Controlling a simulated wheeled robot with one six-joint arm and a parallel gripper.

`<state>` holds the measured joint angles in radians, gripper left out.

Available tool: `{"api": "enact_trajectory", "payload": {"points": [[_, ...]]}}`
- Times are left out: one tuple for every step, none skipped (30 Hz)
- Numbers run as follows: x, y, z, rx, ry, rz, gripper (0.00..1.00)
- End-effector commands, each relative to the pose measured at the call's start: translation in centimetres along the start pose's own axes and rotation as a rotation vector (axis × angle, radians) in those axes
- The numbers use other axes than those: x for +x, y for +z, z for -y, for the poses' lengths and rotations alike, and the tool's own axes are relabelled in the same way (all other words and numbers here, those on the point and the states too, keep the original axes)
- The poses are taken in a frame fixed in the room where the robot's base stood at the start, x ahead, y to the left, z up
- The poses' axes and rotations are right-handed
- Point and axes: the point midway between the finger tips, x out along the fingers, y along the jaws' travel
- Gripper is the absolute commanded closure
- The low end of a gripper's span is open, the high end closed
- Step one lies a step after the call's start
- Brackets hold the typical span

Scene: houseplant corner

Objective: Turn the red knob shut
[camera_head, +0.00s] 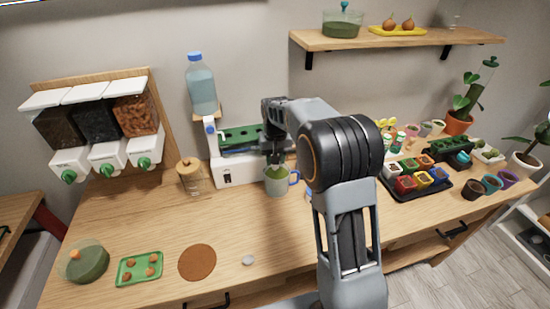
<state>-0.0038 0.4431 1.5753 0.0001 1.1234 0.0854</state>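I see no red knob in the head view; my arm covers part of the bench and may hide it. Three green knobs show on the wall dispensers: left (69,176), middle (107,170) and right (144,162). My gripper (274,156) points down in front of the device, just above a grey-green mug (277,184) with a blue handle. Its fingers are too small and dark to read.
A corked jar (190,177) stands left of the device. A black tray (440,190) of coloured pots lies right of my arm. A green tray (139,268), a glass bowl (84,262) and a brown disc (197,262) lie at the front left. The bench between them is mostly clear.

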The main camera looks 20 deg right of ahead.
Motion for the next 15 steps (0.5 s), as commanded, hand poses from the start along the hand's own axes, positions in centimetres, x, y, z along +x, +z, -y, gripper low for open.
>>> {"api": "enact_trajectory", "payload": {"points": [[-0.09,-0.04,-0.03,-0.018,0.000,-0.002,0.88],[-0.09,-0.05,-0.04,-0.029,0.000,-0.003,0.88],[-0.09,-0.05,-0.05,-0.043,0.000,-0.003,0.88],[-0.09,-0.05,-0.06,-0.051,0.000,-0.003,0.88],[-0.09,-0.05,-0.07,-0.059,0.000,-0.003,0.88],[-0.09,-0.05,-0.08,-0.069,0.000,-0.003,0.88],[-0.09,-0.05,-0.09,-0.074,0.000,-0.003,0.88],[-0.09,-0.05,-0.09,-0.079,0.000,-0.003,0.88],[-0.09,-0.05,-0.10,-0.085,0.000,-0.003,0.88],[-0.09,-0.06,-0.10,-0.089,0.000,-0.003,0.88],[-0.09,-0.06,-0.11,-0.092,0.000,-0.003,0.88],[-0.09,-0.06,-0.11,-0.095,0.000,-0.003,0.88],[-0.09,-0.06,-0.11,-0.096,0.000,-0.003,0.88],[-0.09,-0.06,-0.11,-0.097,0.000,-0.003,0.88],[-0.09,-0.06,-0.11,-0.098,0.000,-0.003,0.88]]}}
